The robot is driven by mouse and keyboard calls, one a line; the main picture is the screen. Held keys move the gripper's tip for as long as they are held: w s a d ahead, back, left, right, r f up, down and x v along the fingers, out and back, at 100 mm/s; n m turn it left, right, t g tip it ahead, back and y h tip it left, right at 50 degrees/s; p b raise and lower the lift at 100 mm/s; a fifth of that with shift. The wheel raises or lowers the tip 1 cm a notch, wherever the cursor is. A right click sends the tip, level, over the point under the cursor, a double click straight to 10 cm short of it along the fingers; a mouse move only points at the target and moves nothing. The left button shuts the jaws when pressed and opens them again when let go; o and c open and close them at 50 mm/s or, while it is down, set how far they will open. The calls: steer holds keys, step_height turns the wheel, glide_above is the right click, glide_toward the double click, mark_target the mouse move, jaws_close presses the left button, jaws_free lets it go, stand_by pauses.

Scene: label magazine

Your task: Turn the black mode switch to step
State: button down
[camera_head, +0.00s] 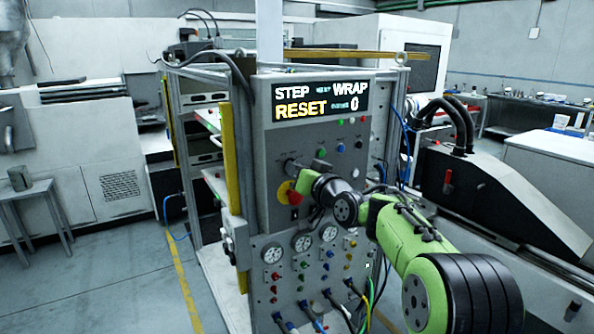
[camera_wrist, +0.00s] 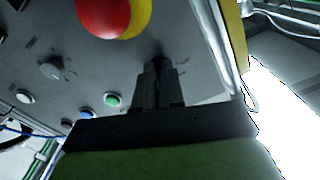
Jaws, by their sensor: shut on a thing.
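My gripper (camera_head: 299,170) is at the front of the grey control panel (camera_head: 270,140), just above the red emergency button. In the wrist view my gripper (camera_wrist: 158,82) has its dark fingers close together at the panel, shut on the black mode switch (camera_wrist: 164,61). The fingers hide most of the switch, and I cannot read its pointer or the small labels beside it. The panel display (camera_head: 318,100) reads STEP and WRAP in white, RESET in yellow, and a 0.
The red emergency button (camera_wrist: 103,15) on its yellow plate is close to my fingers. A grey knob (camera_wrist: 51,68), a green button (camera_wrist: 112,100) and a blue button (camera_wrist: 85,113) are on the same panel. Gauges (camera_head: 302,242) and cables are below.

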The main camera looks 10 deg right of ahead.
steer(key=shift+f, duration=0.1)
stand_by(0.3)
steer(key=c, duration=1.2)
jaws_free()
steer(key=shift+c, duration=0.2)
steer(key=b+v, duration=0.2)
steer(key=v, duration=1.3)
steer(key=shift+s, duration=0.35)
steer(key=shift+d, duration=0.1)
